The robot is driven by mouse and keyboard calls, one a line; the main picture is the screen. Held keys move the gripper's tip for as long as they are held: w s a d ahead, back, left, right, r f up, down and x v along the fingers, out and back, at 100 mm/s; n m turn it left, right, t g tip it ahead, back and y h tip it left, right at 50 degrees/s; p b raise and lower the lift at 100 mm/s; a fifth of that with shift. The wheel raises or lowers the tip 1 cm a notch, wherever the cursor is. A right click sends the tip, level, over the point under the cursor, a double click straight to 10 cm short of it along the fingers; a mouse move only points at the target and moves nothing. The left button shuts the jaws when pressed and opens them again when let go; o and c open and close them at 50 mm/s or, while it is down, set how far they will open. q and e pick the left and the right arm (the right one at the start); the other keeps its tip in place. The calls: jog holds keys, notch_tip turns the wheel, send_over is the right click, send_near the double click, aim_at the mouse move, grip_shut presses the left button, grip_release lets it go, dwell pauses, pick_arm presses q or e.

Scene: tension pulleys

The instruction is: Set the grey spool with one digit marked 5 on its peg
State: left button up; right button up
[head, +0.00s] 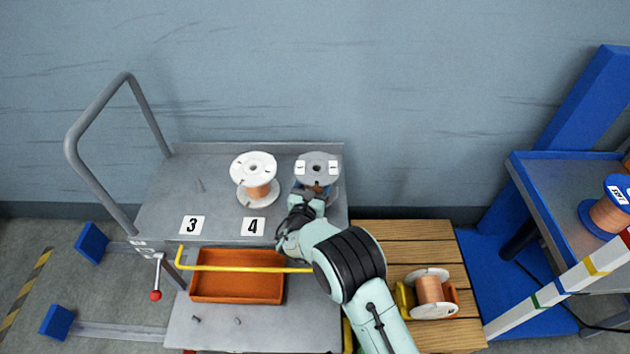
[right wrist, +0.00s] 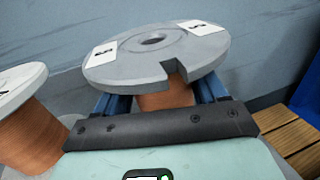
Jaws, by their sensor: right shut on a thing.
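The grey spool (head: 318,165) with copper wire is at the right rear of the cart's upper shelf (head: 220,160). White labels sit on its top flange; a 5 shows on one in the right wrist view (right wrist: 156,55). My right gripper (head: 313,192) is shut around the spool's wound core from the front, with blue fingers on both sides under the top flange. The spool looks roughly upright. Its peg is hidden beneath it or behind my arm, and I cannot tell whether the lower flange rests on the shelf. My left gripper is not in view.
A white spool (head: 255,173) stands close left of the grey one, behind label 4 (head: 253,227). An orange tray (head: 237,284) and yellow bar (head: 240,268) are in front. Another white spool (head: 431,293) lies on the pallet.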

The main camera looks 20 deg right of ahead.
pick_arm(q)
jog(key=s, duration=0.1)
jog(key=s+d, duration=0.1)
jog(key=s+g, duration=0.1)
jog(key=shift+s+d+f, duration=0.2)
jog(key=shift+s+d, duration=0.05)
pick_arm(e)
jog(key=shift+s+f, duration=0.1)
jog(key=shift+f, duration=0.25)
jog(key=o, duration=1.6)
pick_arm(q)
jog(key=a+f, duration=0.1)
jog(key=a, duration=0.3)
pick_arm(e)
jog(key=shift+s+a, duration=0.15)
jog(key=shift+a, duration=0.15)
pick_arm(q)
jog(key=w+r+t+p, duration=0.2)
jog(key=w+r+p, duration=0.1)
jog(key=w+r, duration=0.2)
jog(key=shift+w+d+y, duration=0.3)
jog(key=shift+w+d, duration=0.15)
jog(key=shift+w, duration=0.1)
pick_arm(e)
jog(key=v, duration=1.2)
jog(key=shift+s+a+r, duration=0.1)
jog(key=shift+s+a, duration=0.05)
jog(key=shift+s, duration=0.2)
